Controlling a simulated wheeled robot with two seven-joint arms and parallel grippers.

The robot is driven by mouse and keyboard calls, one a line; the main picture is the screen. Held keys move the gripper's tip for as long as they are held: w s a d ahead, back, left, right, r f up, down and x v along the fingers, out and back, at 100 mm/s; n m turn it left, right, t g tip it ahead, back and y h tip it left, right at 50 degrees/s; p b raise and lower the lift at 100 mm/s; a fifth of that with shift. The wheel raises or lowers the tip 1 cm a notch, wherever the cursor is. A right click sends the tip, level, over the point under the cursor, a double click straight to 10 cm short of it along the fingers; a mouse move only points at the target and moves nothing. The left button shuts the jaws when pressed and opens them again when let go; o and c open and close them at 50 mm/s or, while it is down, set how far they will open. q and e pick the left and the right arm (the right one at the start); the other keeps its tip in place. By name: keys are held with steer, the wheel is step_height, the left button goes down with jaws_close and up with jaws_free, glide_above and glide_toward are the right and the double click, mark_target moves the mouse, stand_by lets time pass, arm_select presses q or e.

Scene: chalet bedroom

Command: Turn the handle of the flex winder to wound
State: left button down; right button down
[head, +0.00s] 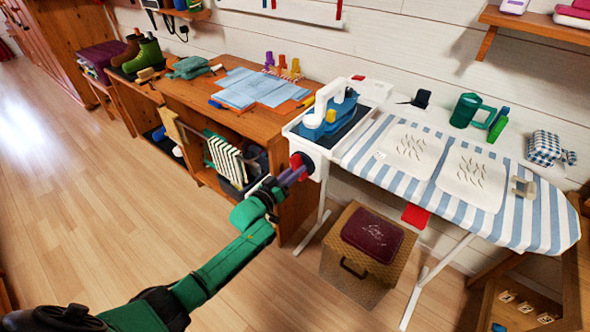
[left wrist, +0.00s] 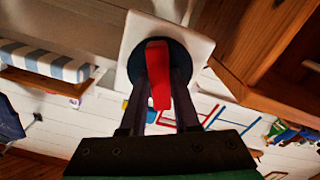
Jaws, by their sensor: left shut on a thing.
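The flex winder is on the end of the ironing board, below the iron rest. It has a white plate (left wrist: 137,32), a dark round disc and a red handle (head: 296,161). In the left wrist view the red handle (left wrist: 158,72) runs nearly lengthwise between my fingers. My left gripper (head: 298,172) reaches it from the front and is shut on it. The fingers hide parts of the disc. Any marks on the winder are too small to read. My right gripper is in neither view.
A blue iron (head: 341,106) stands on the white iron rest above the winder. The striped ironing board (head: 375,155) extends right. A wooden desk (head: 196,90) with open shelves stands close on the left. A wicker box (head: 345,275) is on the floor below. The floor at left is clear.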

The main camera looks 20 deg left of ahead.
arm_select(q)
steer(key=n, duration=0.5)
steer(key=shift+f, duration=0.15)
stand_by(0.3)
steer(key=c, duration=0.6)
jaws_free()
steer(key=shift+c, duration=0.2)
steer(key=shift+s, duration=0.15)
steer(key=p+v, duration=0.1)
steer(key=v, duration=1.3)
steer(key=shift+s, duration=0.15)
